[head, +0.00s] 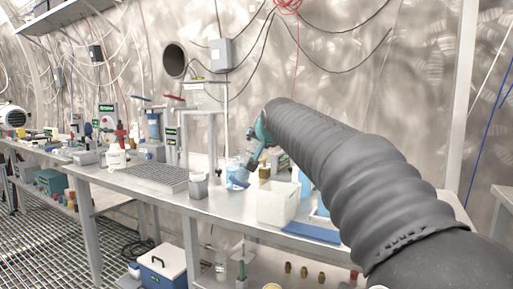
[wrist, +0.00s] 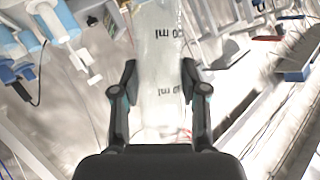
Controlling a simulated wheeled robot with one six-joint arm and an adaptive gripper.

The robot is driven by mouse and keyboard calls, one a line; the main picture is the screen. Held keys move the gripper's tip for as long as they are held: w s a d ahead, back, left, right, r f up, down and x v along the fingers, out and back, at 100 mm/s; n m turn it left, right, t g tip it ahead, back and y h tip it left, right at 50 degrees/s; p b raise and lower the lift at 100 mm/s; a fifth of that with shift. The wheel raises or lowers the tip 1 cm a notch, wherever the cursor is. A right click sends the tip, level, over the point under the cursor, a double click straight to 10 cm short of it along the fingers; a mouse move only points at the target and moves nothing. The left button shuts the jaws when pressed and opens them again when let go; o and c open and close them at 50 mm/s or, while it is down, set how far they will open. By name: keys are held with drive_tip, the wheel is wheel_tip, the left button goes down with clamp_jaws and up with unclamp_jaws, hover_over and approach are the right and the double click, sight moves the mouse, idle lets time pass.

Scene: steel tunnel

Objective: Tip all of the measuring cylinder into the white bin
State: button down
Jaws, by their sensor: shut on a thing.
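My gripper (wrist: 159,88) is shut on the measuring cylinder (wrist: 160,50), a clear vessel with dark "ml" print, between its two dark fingers in the wrist view. The print looks upside down there. In the head view my gripper (head: 252,158) hangs above the bench, just left of and above the white bin (head: 278,205). A pale blue, see-through piece at its fingers (head: 237,174) looks like the cylinder, partly hidden. The white bin is an open, square tub on the bench's front part. I cannot see inside it or tell how much the cylinder holds.
A blue tray (head: 312,232) lies right of the bin at the bench edge. A grey cup (head: 198,186) and a drain grate (head: 150,176) are to the left. Blue containers stand behind the bin, partly hidden by my arm. A blue cooler (head: 161,270) is on the floor.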

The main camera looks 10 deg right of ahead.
drive_tip(key=shift+m+y, duration=0.5)
drive_tip(key=shift+m, duration=0.3)
drive_tip(key=shift+s+a+f+b, duration=0.1)
drive_tip(key=shift+a+f+b, duration=0.1)
drive_tip(key=shift+f+b, duration=1.15)
drive_tip(key=shift+a+f+b, duration=0.2)
drive_tip(key=shift+f+b, duration=1.05)
drive_tip(key=shift+b, duration=0.2)
